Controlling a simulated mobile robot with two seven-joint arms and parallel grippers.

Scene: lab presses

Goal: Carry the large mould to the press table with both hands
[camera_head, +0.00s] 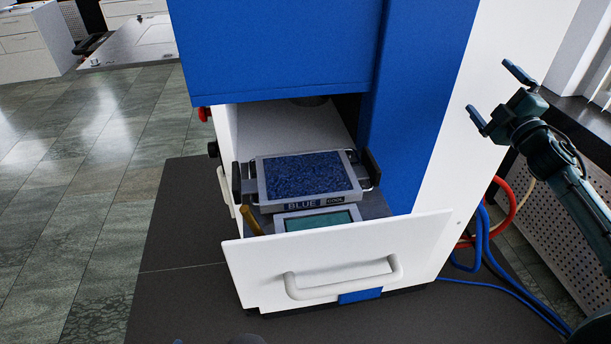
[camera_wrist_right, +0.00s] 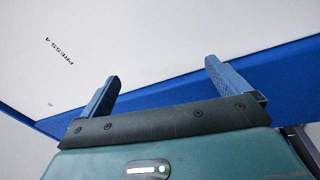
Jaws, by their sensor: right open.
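The large mould (camera_head: 308,177) is a grey square frame with blue granules in it and a front label reading "BLUE" and "COOL". It sits on the press table (camera_head: 376,207) inside the open front of the blue and white press, with a wire handle on each side. My right gripper (camera_head: 488,92) is open and empty, raised at the right beside the press and well apart from the mould. In the right wrist view my open right gripper (camera_wrist_right: 160,88) faces the press's white side panel, marked "PRESS 4". My left gripper is not in view.
A white drawer front (camera_head: 340,262) with a handle stands before the mould, and a green screen (camera_head: 312,221) lies behind it. Blue and red hoses (camera_head: 485,235) run along the press's right side. The tiled floor at the left (camera_head: 90,220) is clear.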

